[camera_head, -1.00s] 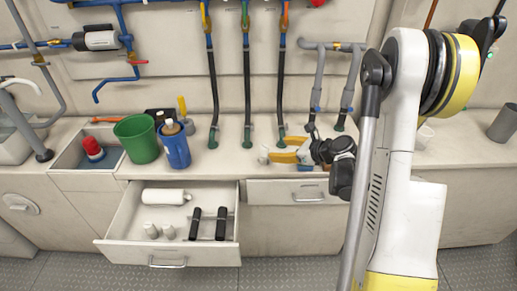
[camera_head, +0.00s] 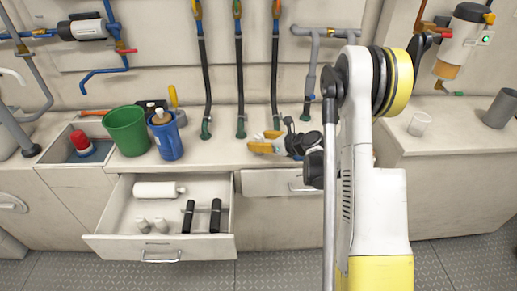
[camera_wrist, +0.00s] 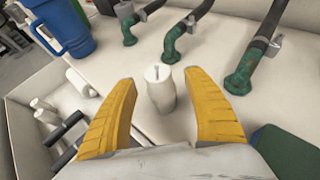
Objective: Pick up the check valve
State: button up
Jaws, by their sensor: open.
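A small off-white upright cylinder with a slotted top, which I take to be the check valve (camera_wrist: 160,92), stands on the counter. In the wrist view my gripper (camera_wrist: 160,76) is open, with one yellow finger on each side of it. Gaps show between the valve and both fingers, so nothing is gripped. In the head view my gripper (camera_head: 263,141) is low over the counter by the hoses, and the valve is mostly hidden by the fingers there.
Black hoses with green ends (camera_wrist: 172,43) rise just behind the valve. A blue jug (camera_head: 167,138) and a green bucket (camera_head: 127,131) stand to the left. An open drawer (camera_head: 158,247) below holds white and black parts. A white cup (camera_head: 419,123) stands on the right counter.

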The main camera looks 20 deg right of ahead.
jog(key=shift+w+a+f, duration=0.15)
jog(key=shift+w+f, duration=0.05)
jog(key=shift+w, duration=0.2)
jog(key=shift+r, duration=0.1)
grip_shut()
jog(key=shift+r+p, duration=0.45)
jog(key=shift+r, duration=0.15)
jog(key=r, duration=0.1)
jog(key=r+p, duration=0.1)
jog(key=d+r+p, duration=0.1)
jog(key=r, duration=0.1)
jog(key=shift+s, duration=0.4)
jog(key=s+d+r+p, duration=0.4)
jog(key=s+d+r, duration=0.1)
jog(key=s+d, duration=0.2)
jog(key=shift+d+r, duration=0.35)
jog(key=shift+r, duration=0.05)
